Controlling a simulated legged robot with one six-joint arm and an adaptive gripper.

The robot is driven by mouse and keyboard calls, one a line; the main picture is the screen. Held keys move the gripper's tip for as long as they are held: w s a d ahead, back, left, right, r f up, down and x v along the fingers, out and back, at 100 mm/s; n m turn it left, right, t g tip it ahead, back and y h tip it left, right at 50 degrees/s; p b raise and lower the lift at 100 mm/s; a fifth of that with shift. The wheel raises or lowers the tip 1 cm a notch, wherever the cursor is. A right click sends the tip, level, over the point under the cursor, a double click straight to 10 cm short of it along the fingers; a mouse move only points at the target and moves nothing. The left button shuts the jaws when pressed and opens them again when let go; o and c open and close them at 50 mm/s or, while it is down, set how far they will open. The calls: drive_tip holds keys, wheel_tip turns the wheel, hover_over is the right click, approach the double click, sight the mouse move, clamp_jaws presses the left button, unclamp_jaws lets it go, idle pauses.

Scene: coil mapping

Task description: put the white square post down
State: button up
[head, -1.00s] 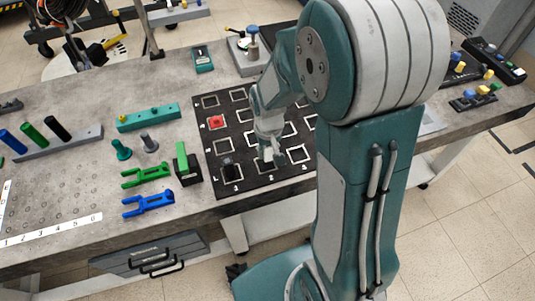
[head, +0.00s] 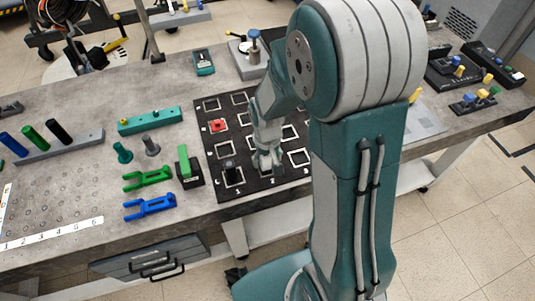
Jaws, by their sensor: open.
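My gripper (head: 266,164) is low over the near part of the black board (head: 208,187), which is marked with white square outlines. The jaws are open. I cannot make out the white square post apart from the pale gripper and the white outlines. The spot just under the gripper is partly hidden, so I cannot tell whether a post stands there. A red piece (head: 217,125) sits in a square on the board's left side, and a dark post (head: 229,166) stands in a near-left square, left of my gripper.
Left of the board are a green clamp on a black base (head: 186,167), a green fork (head: 147,179) and a blue fork (head: 149,207). A teal block (head: 150,120) lies behind them. A blue-topped post (head: 253,40) stands beyond the board.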

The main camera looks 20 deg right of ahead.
wheel_tip(320, 180, up, 11)
drive_tip(key=shift+r, duration=0.2)
drive_tip(key=shift+s+r, duration=0.1)
drive_tip(key=shift+r, duration=0.5)
drive_tip(key=s+r+t, duration=0.5)
drive_tip(key=s+r, duration=0.6)
drive_tip(key=s, duration=0.3)
drive_tip(key=shift+r+t, duration=0.15)
drive_tip(key=shift+t, duration=0.15)
